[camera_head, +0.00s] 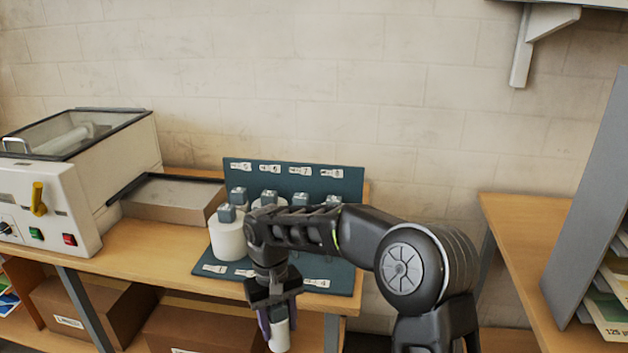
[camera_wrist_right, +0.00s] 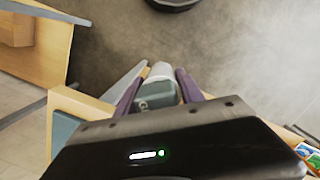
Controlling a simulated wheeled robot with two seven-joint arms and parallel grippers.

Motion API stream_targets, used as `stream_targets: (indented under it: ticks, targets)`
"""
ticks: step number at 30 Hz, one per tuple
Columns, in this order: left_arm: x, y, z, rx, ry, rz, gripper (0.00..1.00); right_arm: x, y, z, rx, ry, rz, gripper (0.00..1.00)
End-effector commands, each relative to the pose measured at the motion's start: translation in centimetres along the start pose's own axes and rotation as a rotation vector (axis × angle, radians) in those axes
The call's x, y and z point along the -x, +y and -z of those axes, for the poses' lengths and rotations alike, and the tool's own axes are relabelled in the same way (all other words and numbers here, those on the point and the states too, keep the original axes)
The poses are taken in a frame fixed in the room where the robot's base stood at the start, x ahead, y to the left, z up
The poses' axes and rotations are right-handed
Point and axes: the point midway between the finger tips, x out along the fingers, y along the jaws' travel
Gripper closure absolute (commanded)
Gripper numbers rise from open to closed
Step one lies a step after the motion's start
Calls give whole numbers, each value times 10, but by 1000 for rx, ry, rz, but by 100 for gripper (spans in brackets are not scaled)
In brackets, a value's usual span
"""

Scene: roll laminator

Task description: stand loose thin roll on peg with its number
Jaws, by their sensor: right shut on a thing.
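My right gripper (camera_head: 278,316) is shut on a thin white roll (camera_head: 281,339) and holds it in front of the table's front edge. In the right wrist view the roll (camera_wrist_right: 160,70) sits between the two purple fingers, with a grey-green cap (camera_wrist_right: 157,95) that bears a partly legible mark. The dark teal peg board (camera_head: 345,188) stands on the table, with number labels along its back panel and its front edge. Several grey-capped pieces stand on it, one with a thick white roll (camera_head: 228,240) at the left. My right arm hides much of the board's middle and right. My left gripper is out of view.
A roll laminator (camera_head: 80,185) stands at the left of the table (camera_head: 150,245), with a shallow grey tray (camera_head: 170,200) beside it. Cardboard boxes (camera_head: 190,328) sit below. Another table (camera_head: 530,235) with a grey panel is at the right, across a gap.

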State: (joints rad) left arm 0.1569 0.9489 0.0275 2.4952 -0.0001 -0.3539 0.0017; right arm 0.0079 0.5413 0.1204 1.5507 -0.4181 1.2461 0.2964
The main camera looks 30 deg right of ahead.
Motion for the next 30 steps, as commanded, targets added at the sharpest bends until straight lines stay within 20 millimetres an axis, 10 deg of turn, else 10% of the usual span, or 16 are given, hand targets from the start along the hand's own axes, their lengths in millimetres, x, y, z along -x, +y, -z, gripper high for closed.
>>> stream_targets:
  ticks: [17, 30]
  targets:
    - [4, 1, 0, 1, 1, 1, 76, 8, 4, -2, -47, 3, 4, 97]
    - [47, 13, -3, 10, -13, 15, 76, 120, 68, -54, -1033, 19, 112, 97]
